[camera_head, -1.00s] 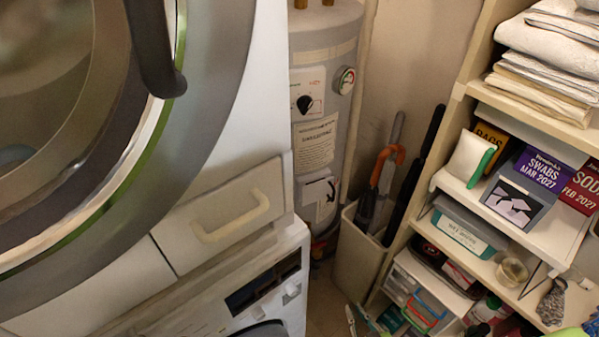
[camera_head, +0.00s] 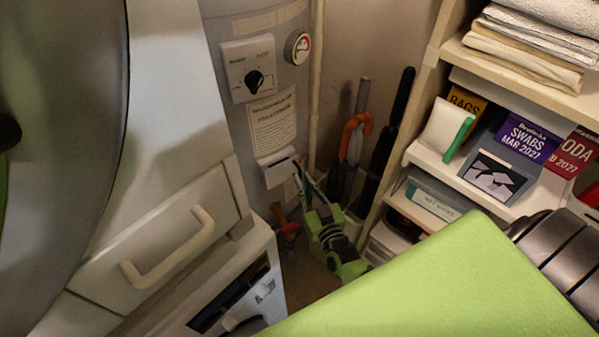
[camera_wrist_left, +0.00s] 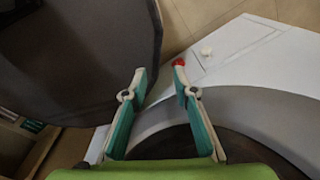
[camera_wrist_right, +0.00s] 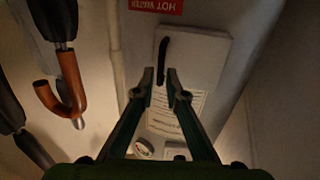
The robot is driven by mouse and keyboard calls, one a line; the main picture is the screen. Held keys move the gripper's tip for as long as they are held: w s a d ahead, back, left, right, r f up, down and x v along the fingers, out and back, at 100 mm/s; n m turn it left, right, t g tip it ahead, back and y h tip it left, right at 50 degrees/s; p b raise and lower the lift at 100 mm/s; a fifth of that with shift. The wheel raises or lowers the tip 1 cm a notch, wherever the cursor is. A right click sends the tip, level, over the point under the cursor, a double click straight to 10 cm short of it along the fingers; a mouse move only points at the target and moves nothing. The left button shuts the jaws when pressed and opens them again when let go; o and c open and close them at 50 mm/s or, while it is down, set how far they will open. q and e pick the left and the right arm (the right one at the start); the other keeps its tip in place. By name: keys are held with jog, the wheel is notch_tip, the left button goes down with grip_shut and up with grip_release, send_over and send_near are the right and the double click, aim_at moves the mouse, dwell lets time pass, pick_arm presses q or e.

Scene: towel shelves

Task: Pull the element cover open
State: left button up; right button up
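The element cover is a white panel (camera_head: 278,172) low on the grey water heater, below a printed notice. In the right wrist view the cover (camera_wrist_right: 212,62) appears upside down, with a slim black handle (camera_wrist_right: 162,58). My right gripper (camera_head: 300,172) is at the cover. Its fingertips (camera_wrist_right: 161,76) are apart, one on each side of the handle's near end in that view; I cannot tell whether they touch it. My left gripper (camera_wrist_left: 160,73) is open and empty, above a white appliance (camera_wrist_left: 262,55) and beside a dark round door (camera_wrist_left: 75,60).
A white drawer front with a handle (camera_head: 168,248) stands left of the heater. An umbrella with an orange handle (camera_head: 355,130) and dark ones stand right of it. Shelves with towels (camera_head: 525,50) and boxes (camera_head: 525,140) fill the right side. My green arm covers the lower right.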

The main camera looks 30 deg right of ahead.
aim_at(300, 175)
jog(key=shift+w+d, duration=0.1)
jog(key=shift+w, duration=1.65)
pick_arm(q)
jog(key=shift+w+d, duration=0.4)
jog(key=shift+w, duration=0.05)
jog(key=shift+s, duration=0.15)
pick_arm(e)
grip_shut()
pick_arm(q)
jog(key=shift+a, duration=0.1)
